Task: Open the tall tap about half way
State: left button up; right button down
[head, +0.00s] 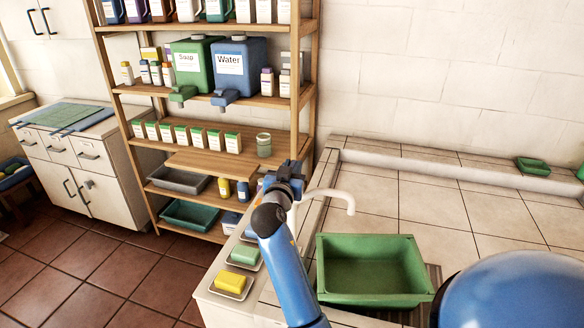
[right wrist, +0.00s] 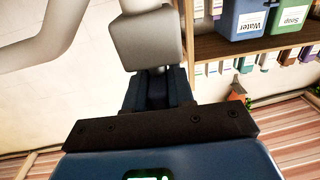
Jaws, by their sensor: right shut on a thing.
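The tall tap (head: 335,194) is pale, with a curved spout that arches to the right. Its spout ends near the back left corner of a green basin (head: 371,302), and I see no water under it. My right gripper (head: 290,178) is at the left end of the tap and hides most of its body. In the right wrist view my right gripper (right wrist: 152,85) is shut on the tap's blocky light grey handle (right wrist: 147,42). The curved grey spout (right wrist: 45,38) is beside it at the left. My left gripper is not in view.
Soap dishes with a yellow bar (head: 236,281) and a green bar (head: 245,254) lie left of my arm. A wooden shelf (head: 215,160) with bottles and soap and water canisters (head: 236,62) stands behind. The tiled counter (head: 430,205) right of the tap is mostly clear.

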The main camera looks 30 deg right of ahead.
jog(key=shift+s+d+r+n+t+y+p, duration=0.1)
jog(key=shift+r+n+t+y+p, duration=0.05)
jog(key=shift+n+t+y+p, duration=0.85)
jog(key=n+t+y+p, duration=0.1)
jog(key=y+p, duration=0.1)
jog(key=n+t+y+p, duration=0.1)
jog(key=n+y+p, duration=0.1)
jog(key=shift+t+y+p, duration=0.3)
jog(key=shift+y, duration=0.1)
jog(key=shift+n+y, duration=0.5)
jog(key=shift+y, duration=0.1)
jog(key=shift+f+n+t+y, duration=0.2)
jog(key=shift+n+t+y, duration=0.1)
jog(key=shift+y, duration=0.1)
jog(key=shift+n+t+y+b, duration=0.3)
jog(key=shift+n+y+b, duration=0.45)
jog(key=shift+y, duration=0.55)
jog(key=shift+n+y, duration=0.25)
jog(key=shift+y, duration=0.05)
jog(key=c, duration=1.1)
grip_release()
jog(key=shift+o, duration=0.2)
